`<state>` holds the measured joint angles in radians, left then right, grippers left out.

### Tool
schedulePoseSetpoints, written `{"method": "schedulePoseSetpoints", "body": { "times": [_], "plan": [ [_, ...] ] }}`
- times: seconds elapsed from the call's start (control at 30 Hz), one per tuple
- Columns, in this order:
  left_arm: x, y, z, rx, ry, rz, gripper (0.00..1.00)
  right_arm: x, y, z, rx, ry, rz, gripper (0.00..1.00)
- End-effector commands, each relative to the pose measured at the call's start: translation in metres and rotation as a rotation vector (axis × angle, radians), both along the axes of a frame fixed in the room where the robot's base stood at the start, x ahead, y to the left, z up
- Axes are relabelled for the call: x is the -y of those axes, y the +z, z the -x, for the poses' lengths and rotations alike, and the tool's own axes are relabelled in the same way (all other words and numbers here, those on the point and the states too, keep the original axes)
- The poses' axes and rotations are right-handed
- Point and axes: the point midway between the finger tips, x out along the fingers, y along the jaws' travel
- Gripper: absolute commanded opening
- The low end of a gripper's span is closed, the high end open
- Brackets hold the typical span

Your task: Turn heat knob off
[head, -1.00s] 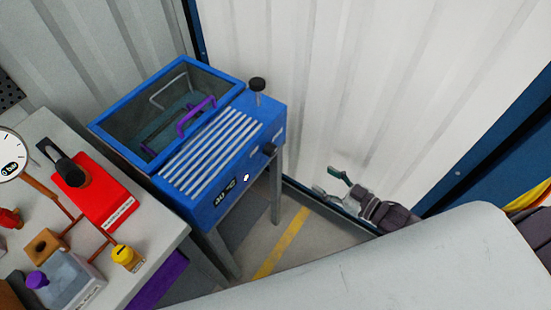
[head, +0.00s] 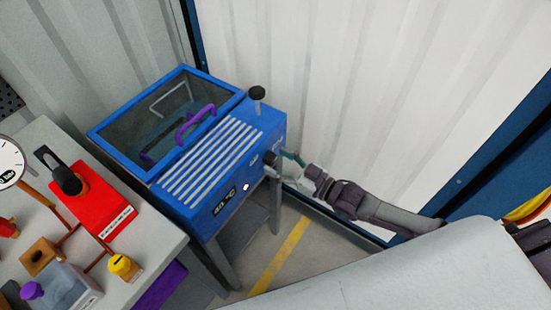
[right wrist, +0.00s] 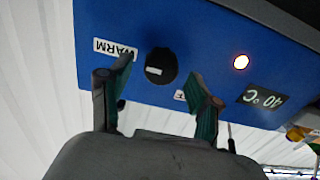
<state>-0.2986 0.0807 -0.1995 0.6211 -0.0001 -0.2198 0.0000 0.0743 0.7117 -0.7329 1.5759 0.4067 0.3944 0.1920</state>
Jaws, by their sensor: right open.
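The heat knob (head: 270,158) is a black round dial on the right end of the blue heated unit's front face. In the right wrist view the knob (right wrist: 162,67) shows a white mark on its left part, on the side of the WARM label (right wrist: 115,48). Another label (right wrist: 180,95) sits below right of it, mostly hidden by a finger. My right gripper (right wrist: 160,72) is open, its two fingers spread on either side of the knob, apart from it. In the head view this gripper (head: 287,168) is just right of the knob. My left gripper is out of view.
A lit indicator (right wrist: 241,62) and a 40 °C display (right wrist: 265,98) are on the same panel of the blue unit (head: 225,165). A black-capped post (head: 257,93) stands on its top. A grey bench (head: 150,215) with a red device (head: 100,205) is at left. A corrugated wall is behind.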

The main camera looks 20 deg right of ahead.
Motion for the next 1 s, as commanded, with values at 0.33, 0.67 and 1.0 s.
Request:
{"method": "schedulePoseSetpoints", "body": {
  "times": [0.33, 0.67, 1.0],
  "plan": [
    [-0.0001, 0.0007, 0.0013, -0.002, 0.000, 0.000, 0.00, -0.0082, -0.0005, -0.0100, -0.001, 0.000, 0.001, 0.63],
    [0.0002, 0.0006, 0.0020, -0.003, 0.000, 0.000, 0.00, -0.0080, -0.0003, -0.0098, -0.001, 0.000, 0.001, 0.26],
    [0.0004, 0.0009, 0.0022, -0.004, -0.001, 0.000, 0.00, -0.0081, -0.0002, -0.0097, 0.007, 0.000, 0.011, 0.03]
  ]
}}
